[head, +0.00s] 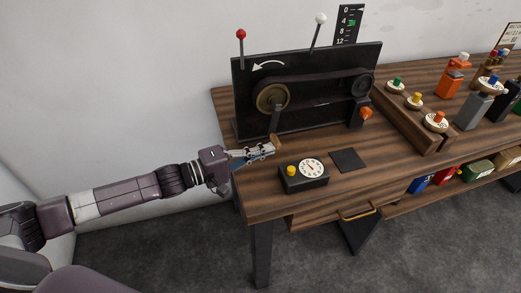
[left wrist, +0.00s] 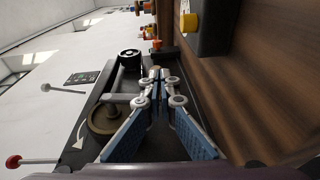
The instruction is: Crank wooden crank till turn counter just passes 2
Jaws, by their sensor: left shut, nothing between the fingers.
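The large brass-coloured pulley (head: 272,97) is on the left of a black upright panel (head: 308,78). A dark crank arm (head: 275,121) hangs down from it. A small light-brown piece, seemingly the wooden crank handle (head: 262,143), shows at my left gripper (head: 268,150). The left gripper is shut with nothing between its fingers, close by the handle; whether it touches is unclear. In the left wrist view the gripper (left wrist: 158,82) has its blue-padded fingers converging beside the pulley (left wrist: 108,118). A round white dial (head: 311,168) sits on a black box; its reading is too small to tell.
A belt runs to a smaller pulley (head: 361,86). A scale marked 0 to 12 (head: 348,22) stands behind. A yellow button (head: 291,171) is beside the dial. An orange knob (head: 366,113) is right of the panel. A dark square pad (head: 348,160) lies on the wooden bench (head: 385,165).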

